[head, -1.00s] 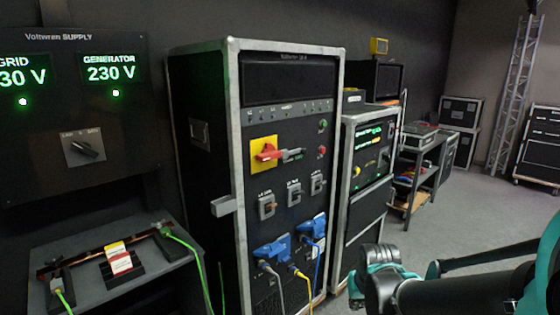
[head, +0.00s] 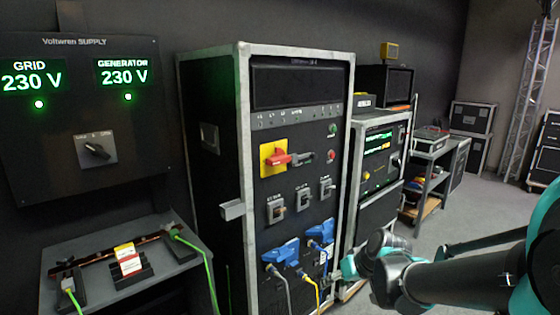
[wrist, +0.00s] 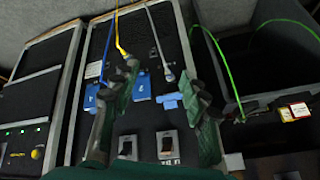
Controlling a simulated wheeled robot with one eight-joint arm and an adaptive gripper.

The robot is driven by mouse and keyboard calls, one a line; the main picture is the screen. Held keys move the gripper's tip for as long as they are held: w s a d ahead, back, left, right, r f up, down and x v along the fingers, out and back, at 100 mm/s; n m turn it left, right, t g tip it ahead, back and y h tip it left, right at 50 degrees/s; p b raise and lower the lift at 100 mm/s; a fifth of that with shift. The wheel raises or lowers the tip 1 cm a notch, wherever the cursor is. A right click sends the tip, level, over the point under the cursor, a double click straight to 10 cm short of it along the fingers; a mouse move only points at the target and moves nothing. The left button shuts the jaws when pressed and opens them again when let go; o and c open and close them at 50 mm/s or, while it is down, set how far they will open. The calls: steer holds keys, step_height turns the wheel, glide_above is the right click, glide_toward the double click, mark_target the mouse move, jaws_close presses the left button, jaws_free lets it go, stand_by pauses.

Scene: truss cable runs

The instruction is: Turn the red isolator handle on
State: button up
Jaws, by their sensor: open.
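The red isolator handle (head: 277,159) lies roughly level on a yellow plate (head: 266,151) on the front of the tall black rack (head: 290,130). A grey part sits just right of it. My gripper shows in the wrist view (wrist: 160,105) with its two fingers apart and nothing between them. It faces the rack's lower front, with blue connectors (wrist: 143,85) and grey breaker switches (wrist: 168,146) in view. In the head view my gripper is low and right of the handle, well apart from it and partly hidden by my arm. The handle is not in the wrist view.
Blue plugs (head: 281,255) with grey, yellow and blue cables stick out from the rack's lower front. A supply panel (head: 85,120) and a low bench (head: 110,275) stand left. A smaller rack (head: 375,160) stands right. The floor (head: 470,225) further right is open.

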steer(key=o, duration=0.7)
steer(key=w+a+r+n+y, duration=0.1)
steer(key=w+a+r, duration=0.1)
steer(key=r, duration=0.1)
steer(key=w+a+r+n+t+y, duration=0.1)
steer(key=w+a+r+y, duration=0.1)
steer(key=w+r, duration=0.1)
steer(key=w+a+r+n+t+y, duration=0.1)
steer(key=w+a+r+y, duration=0.1)
steer(key=r, duration=0.3)
steer(key=shift+w+a, duration=0.1)
steer(key=shift+w, duration=0.35)
steer(key=o, duration=0.4)
steer(key=w+r+n+t+y, duration=0.1)
steer(key=w+r+t+y, duration=0.1)
steer(key=w+r, duration=0.2)
step_height(320, 180, up, 4)
steer(key=shift+w+a+f+n+t, duration=0.15)
steer(key=shift+a+n+t, duration=0.15)
steer(key=shift+a+n, duration=0.15)
steer(key=t+y, duration=0.2)
steer(key=t, duration=0.1)
glide_toward(282, 160)
steer(key=v, duration=0.6)
steer(key=shift+n, duration=0.45)
steer(key=x, duration=1.7)
steer(key=shift+w+a, duration=0.1)
steer(key=shift+w, duration=0.05)
steer(key=c, duration=1.2)
